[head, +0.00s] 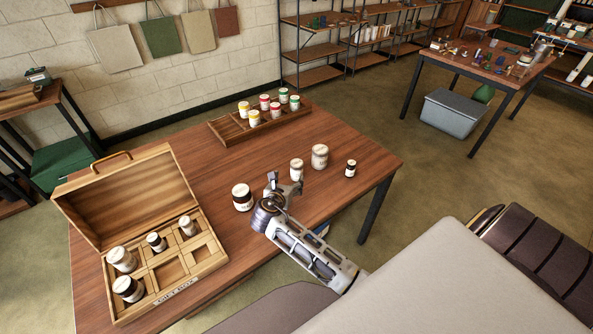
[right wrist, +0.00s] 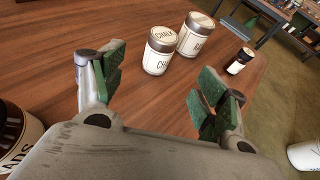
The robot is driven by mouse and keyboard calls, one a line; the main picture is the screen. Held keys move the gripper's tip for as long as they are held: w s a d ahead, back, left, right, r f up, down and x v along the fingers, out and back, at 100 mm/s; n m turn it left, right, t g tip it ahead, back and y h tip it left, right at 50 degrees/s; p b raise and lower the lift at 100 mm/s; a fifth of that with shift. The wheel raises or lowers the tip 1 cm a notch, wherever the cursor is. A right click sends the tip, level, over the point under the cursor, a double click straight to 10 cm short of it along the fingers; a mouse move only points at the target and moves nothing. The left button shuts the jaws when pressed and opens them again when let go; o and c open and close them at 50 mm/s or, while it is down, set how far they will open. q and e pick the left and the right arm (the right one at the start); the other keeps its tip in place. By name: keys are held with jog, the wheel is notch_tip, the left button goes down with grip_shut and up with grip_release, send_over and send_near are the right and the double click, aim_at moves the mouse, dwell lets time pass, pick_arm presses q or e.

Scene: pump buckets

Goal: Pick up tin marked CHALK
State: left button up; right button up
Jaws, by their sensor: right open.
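My right gripper (head: 285,184) is open and empty, just on the near side of that tin. In the right wrist view the open fingers (right wrist: 162,78) are spread, with bare table between them and the tin beyond. I see no contact. My left gripper is not in view.
A larger tin (head: 319,156) stands close behind CHALK, to the right. An open wooden case (head: 205,274) holds several tins; a tray (head: 234,137) of paint jars lies behind.

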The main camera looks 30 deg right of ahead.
aim_at(295, 171)
jog(key=x, duration=0.8)
jog(key=shift+w+f, duration=0.1)
jog(key=shift+f, duration=0.05)
jog(key=shift+w+d, duration=0.1)
jog(key=shift+d, duration=0.05)
jog(key=shift+f, duration=0.1)
jog(key=shift+x, duration=2.6)
jog(key=shift+f, duration=0.15)
jog(key=shift+c, duration=0.5)
jog(key=c, duration=1.1)
jog(key=shift+o, duration=0.2)
jog(key=shift+r, duration=5.05)
